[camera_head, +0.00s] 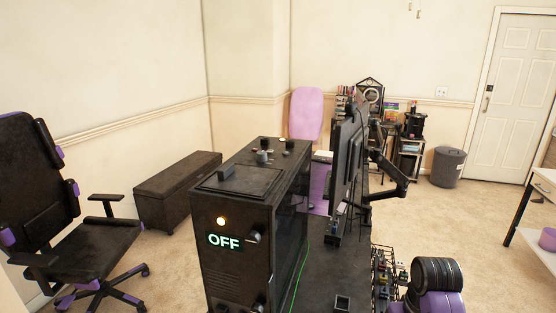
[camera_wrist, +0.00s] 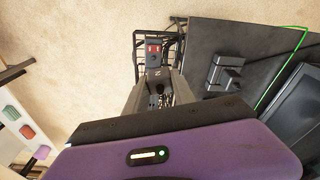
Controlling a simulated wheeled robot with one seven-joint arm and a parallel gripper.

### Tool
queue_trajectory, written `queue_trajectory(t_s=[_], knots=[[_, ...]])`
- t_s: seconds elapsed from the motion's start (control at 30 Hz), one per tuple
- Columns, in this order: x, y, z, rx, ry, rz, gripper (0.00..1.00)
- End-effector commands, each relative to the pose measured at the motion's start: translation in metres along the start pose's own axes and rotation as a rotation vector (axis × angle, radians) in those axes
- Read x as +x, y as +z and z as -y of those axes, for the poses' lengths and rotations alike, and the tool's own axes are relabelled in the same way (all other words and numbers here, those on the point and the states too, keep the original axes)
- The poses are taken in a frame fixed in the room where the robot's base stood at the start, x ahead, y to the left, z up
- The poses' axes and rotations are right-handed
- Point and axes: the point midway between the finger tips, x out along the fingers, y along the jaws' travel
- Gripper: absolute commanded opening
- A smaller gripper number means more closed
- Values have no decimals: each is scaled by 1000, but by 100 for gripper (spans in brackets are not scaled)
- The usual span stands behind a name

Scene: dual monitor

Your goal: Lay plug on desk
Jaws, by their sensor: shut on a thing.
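My gripper (camera_wrist: 158,76) is shut on a small dark thing (camera_wrist: 158,88), seemingly the plug. It is mostly hidden between the fingers, and its shape is unclear. The fingers hang over the wire rack at the desk's edge, close to a dark block with red parts (camera_wrist: 153,48). The black desk (camera_wrist: 252,42) lies to the right of the fingers in the wrist view and also shows in the head view (camera_head: 335,272). In the head view my purple and black arm is at the bottom right; the fingertips and held thing cannot be made out there.
A dark box-shaped thing (camera_wrist: 222,70) lies on the desk near the rack (camera_wrist: 172,42). A green cable (camera_head: 298,275) crosses the desk. Monitors (camera_head: 346,165) and a black tower marked OFF (camera_head: 232,270) stand on it. Bare desk shows between box and cable.

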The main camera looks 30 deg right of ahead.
Motion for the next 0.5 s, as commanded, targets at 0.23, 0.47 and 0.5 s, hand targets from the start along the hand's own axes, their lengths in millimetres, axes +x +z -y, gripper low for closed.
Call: queue_trajectory(t_s=[0.23,0.47,0.5], knots=[[22,48,127,-247,-31,3,0],[39,83,224,-435,-53,1,0],[41,86,234,-454,-55,0,0]])
